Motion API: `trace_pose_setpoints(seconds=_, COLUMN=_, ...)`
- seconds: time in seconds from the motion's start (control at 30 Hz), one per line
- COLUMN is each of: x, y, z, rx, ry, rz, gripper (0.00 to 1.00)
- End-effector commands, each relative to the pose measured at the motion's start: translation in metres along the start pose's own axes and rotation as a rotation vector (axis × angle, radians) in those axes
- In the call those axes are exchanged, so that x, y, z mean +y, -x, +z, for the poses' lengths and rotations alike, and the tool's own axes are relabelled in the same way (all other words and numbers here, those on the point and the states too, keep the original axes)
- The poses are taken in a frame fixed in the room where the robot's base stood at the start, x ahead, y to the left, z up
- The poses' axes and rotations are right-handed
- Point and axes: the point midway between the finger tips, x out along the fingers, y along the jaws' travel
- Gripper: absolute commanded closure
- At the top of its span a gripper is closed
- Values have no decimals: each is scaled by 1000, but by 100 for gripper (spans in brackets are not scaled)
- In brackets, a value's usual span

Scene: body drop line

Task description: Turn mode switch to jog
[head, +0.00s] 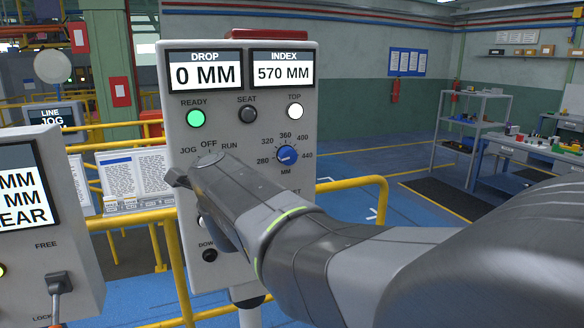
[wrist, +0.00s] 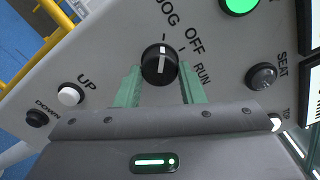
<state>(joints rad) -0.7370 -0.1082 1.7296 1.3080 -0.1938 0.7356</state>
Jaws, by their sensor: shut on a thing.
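The mode switch (wrist: 159,65) is a round black knob with a white pointer line, on the grey control panel (head: 180,90). In the wrist view its pointer lies toward the JOG mark, away from OFF and RUN. My gripper (wrist: 160,72) has its two green fingers on either side of the knob, shut on it. In the head view my gripper (head: 208,175) covers the knob, below the JOG, OFF and RUN labels. A background display (head: 52,117) reads LINE JOG.
A blue dial (head: 287,155) sits to the right of my gripper. White UP (wrist: 69,94) and black DOWN (wrist: 36,118) buttons are close by. A second panel (head: 45,250) with a lever stands at left. Yellow railing (head: 340,184) runs behind.

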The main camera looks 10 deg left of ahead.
Motion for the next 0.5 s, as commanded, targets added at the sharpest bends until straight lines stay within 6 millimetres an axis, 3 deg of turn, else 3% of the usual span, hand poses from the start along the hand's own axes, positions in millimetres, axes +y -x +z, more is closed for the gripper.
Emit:
trace_pose_setpoints(seconds=0.4, x=0, y=0, z=0, rx=0, ry=11, rz=1, gripper=87)
trace_pose_setpoints(seconds=0.43, x=0, y=0, z=0, rx=0, ry=11, rz=1, gripper=63)
trace_pose_setpoints(seconds=0.5, x=0, y=0, z=0, rx=0, ry=11, rz=1, gripper=49)
